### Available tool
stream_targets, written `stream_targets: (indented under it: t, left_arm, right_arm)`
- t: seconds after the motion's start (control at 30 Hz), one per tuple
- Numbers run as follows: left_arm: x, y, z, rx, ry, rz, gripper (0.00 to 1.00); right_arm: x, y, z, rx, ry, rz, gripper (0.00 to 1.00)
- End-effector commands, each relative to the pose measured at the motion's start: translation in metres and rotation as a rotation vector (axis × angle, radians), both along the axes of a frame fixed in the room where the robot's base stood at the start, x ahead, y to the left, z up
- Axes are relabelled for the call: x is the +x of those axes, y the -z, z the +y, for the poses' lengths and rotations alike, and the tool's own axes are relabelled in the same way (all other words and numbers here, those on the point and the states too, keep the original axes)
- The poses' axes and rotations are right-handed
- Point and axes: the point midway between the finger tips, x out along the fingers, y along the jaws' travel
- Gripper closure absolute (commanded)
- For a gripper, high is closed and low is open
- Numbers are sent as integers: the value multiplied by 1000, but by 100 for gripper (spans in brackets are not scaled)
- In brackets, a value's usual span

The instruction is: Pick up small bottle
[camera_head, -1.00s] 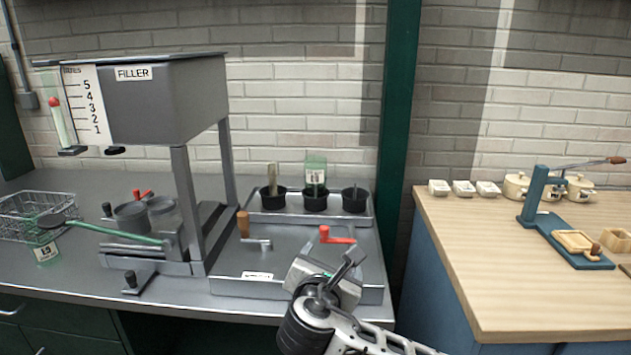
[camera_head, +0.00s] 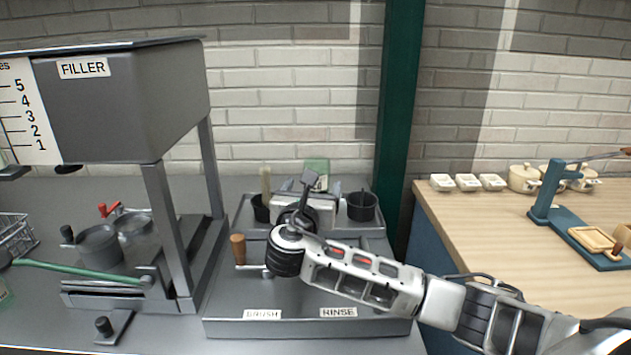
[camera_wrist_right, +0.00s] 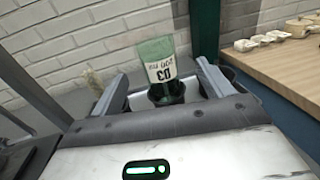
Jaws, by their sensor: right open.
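A small translucent green bottle (camera_wrist_right: 157,58) with a white label stands in a dark cup (camera_wrist_right: 166,92) in the right wrist view. Its label reads upside down. In the head view, only the top of this bottle (camera_head: 317,166) shows behind my right gripper (camera_head: 309,198). In the wrist view, my right gripper (camera_wrist_right: 163,84) is open, with one finger on each side of the bottle and cup and a gap to both. My left gripper is not in view.
Another dark cup (camera_head: 362,206) stands right of the gripper, and a cup with a brush (camera_head: 265,185) left. The grey filler (camera_head: 130,105) stands at left. A wooden-topped counter (camera_head: 490,235) is at right.

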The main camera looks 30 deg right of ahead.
Motion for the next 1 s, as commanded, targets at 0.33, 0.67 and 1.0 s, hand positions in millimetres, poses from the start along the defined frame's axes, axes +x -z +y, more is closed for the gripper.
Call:
stream_targets:
  t: [0.33, 0.67, 1.0]
  left_arm:
    - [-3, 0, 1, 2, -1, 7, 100]
    - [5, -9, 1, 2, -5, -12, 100]
    - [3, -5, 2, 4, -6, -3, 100]
  right_arm:
    - [32, -1, -30, 1, 0, -1, 21]
    - [65, -4, -56, 1, 1, 0, 21]
    - [72, -3, -62, 4, -2, -1, 21]
